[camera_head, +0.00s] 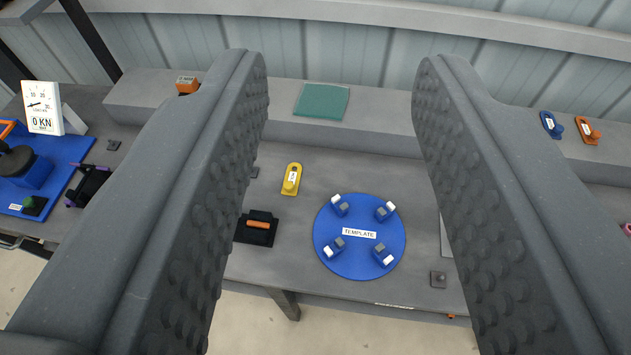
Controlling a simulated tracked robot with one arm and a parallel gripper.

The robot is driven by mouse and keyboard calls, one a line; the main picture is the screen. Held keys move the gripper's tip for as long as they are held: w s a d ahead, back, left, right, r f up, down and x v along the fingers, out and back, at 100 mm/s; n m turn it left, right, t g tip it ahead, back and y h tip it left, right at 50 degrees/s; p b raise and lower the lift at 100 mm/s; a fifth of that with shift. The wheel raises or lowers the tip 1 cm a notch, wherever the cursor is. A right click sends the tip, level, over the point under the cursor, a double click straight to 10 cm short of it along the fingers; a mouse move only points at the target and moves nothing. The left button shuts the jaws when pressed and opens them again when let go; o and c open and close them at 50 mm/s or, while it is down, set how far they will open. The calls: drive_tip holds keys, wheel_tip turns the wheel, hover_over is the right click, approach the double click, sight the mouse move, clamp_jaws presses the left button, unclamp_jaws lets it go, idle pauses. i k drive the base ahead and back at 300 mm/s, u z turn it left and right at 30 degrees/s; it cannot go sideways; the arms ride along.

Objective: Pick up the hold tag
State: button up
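My gripper (340,85) is open, with its two dark, studded fingers wide apart and nothing held between them. A yellow tag (291,179) with a rounded end and a small white label lies on the grey bench, in the gap between the fingers and nearer the left one. A blue tag (551,124) and an orange tag (587,130) of similar shape lie on the raised ledge at the right, outside the right finger. The lettering on all these labels is too small to read, so I cannot tell which says hold.
A round blue template plate (359,265) with several small blocks lies on the bench (390,178). A black holder (256,228) with an orange piece is left of it. A green pad (321,102) lies on the back ledge. A load gauge (42,108) stands far left.

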sight(291, 184)
drive_tip(key=z, duration=2.55)
drive_tip(key=k, duration=1.75)
drive_tip(key=u, duration=1.65)
drive_tip(key=i, duration=1.6)
drive_tip(key=z, duration=0.1)
